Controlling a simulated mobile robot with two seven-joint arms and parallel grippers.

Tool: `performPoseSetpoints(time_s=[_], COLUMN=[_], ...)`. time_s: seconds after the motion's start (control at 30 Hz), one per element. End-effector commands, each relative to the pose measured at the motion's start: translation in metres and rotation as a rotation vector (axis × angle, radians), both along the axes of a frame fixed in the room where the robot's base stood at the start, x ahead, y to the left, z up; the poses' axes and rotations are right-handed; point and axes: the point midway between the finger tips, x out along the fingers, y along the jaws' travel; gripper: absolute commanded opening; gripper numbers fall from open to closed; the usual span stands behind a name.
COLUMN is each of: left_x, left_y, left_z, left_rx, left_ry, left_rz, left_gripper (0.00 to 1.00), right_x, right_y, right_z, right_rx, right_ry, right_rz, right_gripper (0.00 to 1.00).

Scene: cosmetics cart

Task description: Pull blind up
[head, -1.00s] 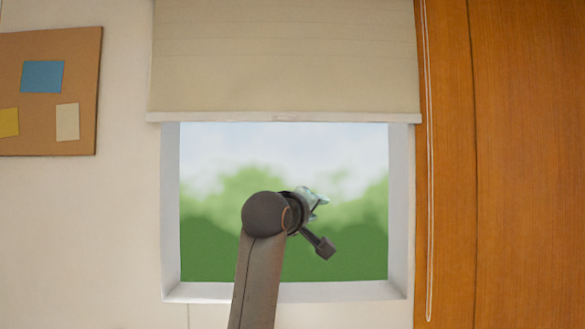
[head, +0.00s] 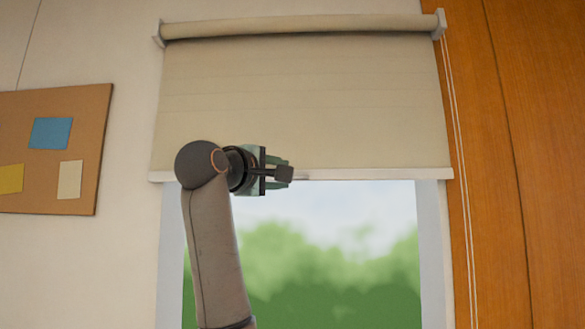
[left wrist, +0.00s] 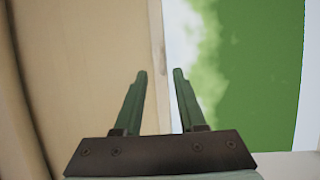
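The beige roller blind (head: 300,100) hangs partly down over the window, with its roller (head: 300,25) across the top and a pale bottom bar (head: 390,174) along its lower edge. My left gripper (head: 288,173) is at the bottom bar, near its middle. In the left wrist view the gripper (left wrist: 160,72) is open, its two green fingers apart. The bottom bar (left wrist: 157,40) lines up with the gap between the fingertips, blind cloth (left wrist: 90,70) on one side and window on the other. I cannot tell whether the fingers touch the bar. My right gripper is out of view.
The window (head: 320,260) shows sky and greenery below the blind. A pull cord (head: 460,170) hangs at the right, in front of an orange wood panel (head: 510,150). A cork board (head: 60,110) with notes is on the wall at left.

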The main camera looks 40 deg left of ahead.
Motion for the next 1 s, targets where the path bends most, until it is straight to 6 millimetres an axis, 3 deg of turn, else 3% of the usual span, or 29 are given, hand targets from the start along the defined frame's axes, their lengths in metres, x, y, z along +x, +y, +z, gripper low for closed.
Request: performPoseSetpoints(time_s=[0.1, 0.3, 0.7, 1.0], left_x=[0.023, 0.047, 0.055, 0.055], left_y=[0.007, 0.015, 0.017, 0.017], left_z=[0.006, 0.007, 0.006, 0.006], left_rx=[-0.001, 0.0, 0.001, 0.001], left_ry=[0.005, 0.002, 0.0, 0.0], left_rz=[0.0, 0.0, 0.0, 0.0], left_gripper=[0.4, 0.4, 0.4, 0.07], right_x=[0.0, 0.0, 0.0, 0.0], right_y=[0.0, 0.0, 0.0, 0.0], right_z=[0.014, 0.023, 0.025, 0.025], right_rx=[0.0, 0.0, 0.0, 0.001], right_ry=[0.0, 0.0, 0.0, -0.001], right_rz=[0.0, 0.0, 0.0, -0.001], right_gripper=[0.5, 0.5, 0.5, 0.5])
